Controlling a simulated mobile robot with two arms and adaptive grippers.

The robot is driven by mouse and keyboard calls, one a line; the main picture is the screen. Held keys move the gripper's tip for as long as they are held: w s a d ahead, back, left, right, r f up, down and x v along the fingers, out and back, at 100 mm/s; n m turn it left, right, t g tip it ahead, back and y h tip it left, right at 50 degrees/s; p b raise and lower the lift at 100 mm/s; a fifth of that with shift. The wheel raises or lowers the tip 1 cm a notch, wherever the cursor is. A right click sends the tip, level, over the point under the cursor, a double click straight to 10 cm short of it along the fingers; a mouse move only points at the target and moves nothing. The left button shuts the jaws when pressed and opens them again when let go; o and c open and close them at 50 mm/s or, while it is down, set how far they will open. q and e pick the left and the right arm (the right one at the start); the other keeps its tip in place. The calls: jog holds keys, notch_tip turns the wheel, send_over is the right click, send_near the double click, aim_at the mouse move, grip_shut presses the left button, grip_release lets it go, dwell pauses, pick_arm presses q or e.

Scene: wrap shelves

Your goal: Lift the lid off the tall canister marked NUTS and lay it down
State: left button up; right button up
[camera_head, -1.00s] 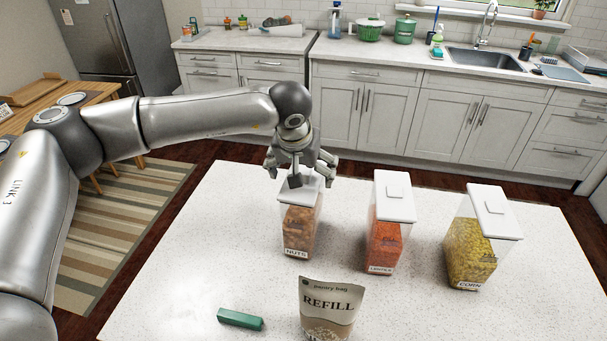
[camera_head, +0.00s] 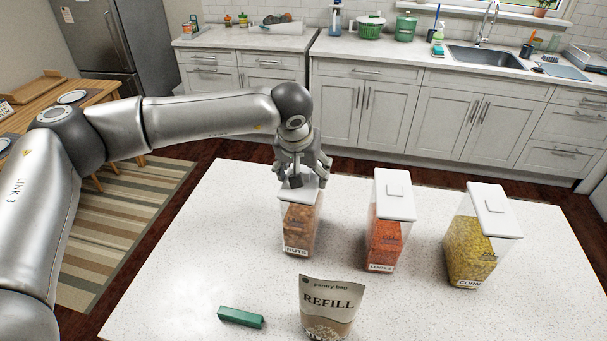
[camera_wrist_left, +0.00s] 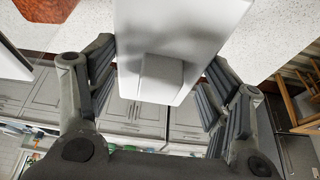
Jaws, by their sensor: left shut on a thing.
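The tall clear canister marked NUTS (camera_head: 300,228) stands upright on the white speckled counter, with brown nuts inside. Its white lid (camera_head: 312,197) is on top, partly hidden by my gripper. My left gripper (camera_head: 301,181) is over the lid from above, its fingers closed in on the lid's raised knob. In the left wrist view the lid (camera_wrist_left: 185,25) and its block-shaped knob (camera_wrist_left: 160,78) lie between the two fingers of the gripper (camera_wrist_left: 160,85). My right gripper is in neither view.
Canisters of red lentils (camera_head: 385,235) and yellow corn (camera_head: 470,250) stand to the right, both lidded. A REFILL bag (camera_head: 328,308) and a green bar-shaped clip (camera_head: 241,317) are at the front. The counter (camera_head: 200,260) is clear on the left.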

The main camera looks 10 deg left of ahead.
pick_arm(q)
jog(key=shift+w+r, duration=0.1)
jog(key=shift+r, duration=0.55)
jog(key=s+d+r+b, duration=0.1)
jog(key=s+r+b, duration=0.4)
jog(key=s+r, duration=0.9)
jog(key=shift+d+r, duration=0.35)
jog(key=shift+r, duration=0.25)
